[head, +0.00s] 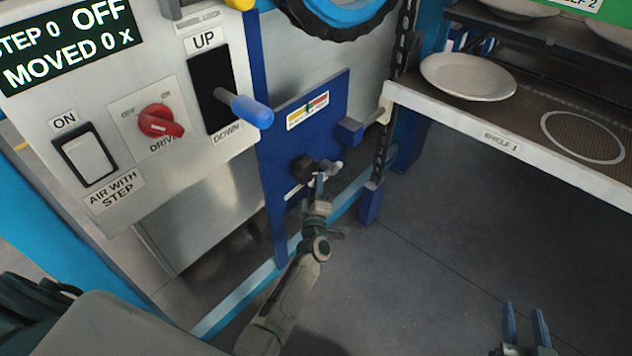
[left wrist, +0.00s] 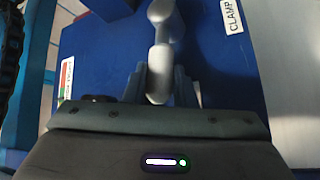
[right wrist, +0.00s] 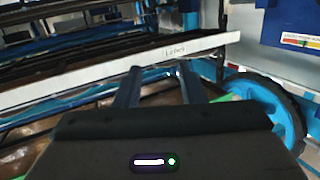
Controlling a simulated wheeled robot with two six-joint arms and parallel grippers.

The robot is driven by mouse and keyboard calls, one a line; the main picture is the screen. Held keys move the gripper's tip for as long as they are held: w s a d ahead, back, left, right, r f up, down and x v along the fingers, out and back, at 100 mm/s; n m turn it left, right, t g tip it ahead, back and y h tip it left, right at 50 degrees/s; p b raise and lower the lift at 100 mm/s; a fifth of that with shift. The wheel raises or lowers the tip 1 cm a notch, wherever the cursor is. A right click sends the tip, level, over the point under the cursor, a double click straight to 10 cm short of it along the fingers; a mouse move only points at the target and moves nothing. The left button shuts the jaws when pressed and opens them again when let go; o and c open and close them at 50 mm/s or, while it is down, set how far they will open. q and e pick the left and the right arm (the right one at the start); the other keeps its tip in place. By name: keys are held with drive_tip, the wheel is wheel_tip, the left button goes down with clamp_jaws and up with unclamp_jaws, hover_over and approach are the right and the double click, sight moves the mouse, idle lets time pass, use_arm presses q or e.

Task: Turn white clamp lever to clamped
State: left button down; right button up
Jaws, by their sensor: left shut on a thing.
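The white clamp lever (head: 333,167) sits on the lower part of the blue panel (head: 300,120), beside a dark knob (head: 304,167). My left gripper (head: 319,182) is at the lever and partly covers it. In the left wrist view the lever (left wrist: 160,55) runs down from the top edge, and its rounded end is between the fingers of my left gripper (left wrist: 160,85), which is shut on it. A white label reading CLAMP (left wrist: 232,15) is at upper right there. My right gripper (head: 525,325) is open and empty over the floor; its parted fingers also show in the right wrist view (right wrist: 156,85).
The control box (head: 120,90) with a red drive knob (head: 160,121) and blue-tipped up/down lever (head: 245,108) stands at left. A shelf (head: 440,97) with a white plate (head: 468,76) is at right. A blue block (head: 349,131) juts from the panel. Floor at lower right is clear.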

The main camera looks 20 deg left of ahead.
use_arm(q)
drive_tip(key=r+p, duration=0.1)
drive_tip(key=p, duration=0.2)
drive_tip(key=shift+r+m+g, duration=0.1)
drive_tip(key=shift+m+g, duration=0.2)
drive_tip(key=shift+w+r+h+p, duration=0.1)
drive_tip(key=shift+r+h+p, duration=0.25)
drive_tip(key=shift+p, duration=0.9)
drive_tip(key=m+g+p, duration=0.1)
drive_tip(key=p, duration=0.2)
drive_tip(key=shift+w+r, duration=0.1)
drive_tip(key=shift+r, duration=0.2)
drive_tip(key=shift+d+f+h+p, duration=0.1)
drive_tip(key=shift+f+h+p, duration=0.15)
drive_tip(key=shift+p, duration=0.2)
use_arm(e)
drive_tip(key=s+d+f+g+h, duration=0.2)
drive_tip(key=s+d+f+g, duration=0.1)
drive_tip(key=s+f+g, duration=0.6)
drive_tip(key=s+g, duration=0.2)
drive_tip(key=g, duration=0.2)
drive_tip(key=shift+d+g, duration=0.3)
drive_tip(key=shift+d, duration=0.1)
use_arm(q)
drive_tip(key=c, duration=1.2)
unclamp_jaws()
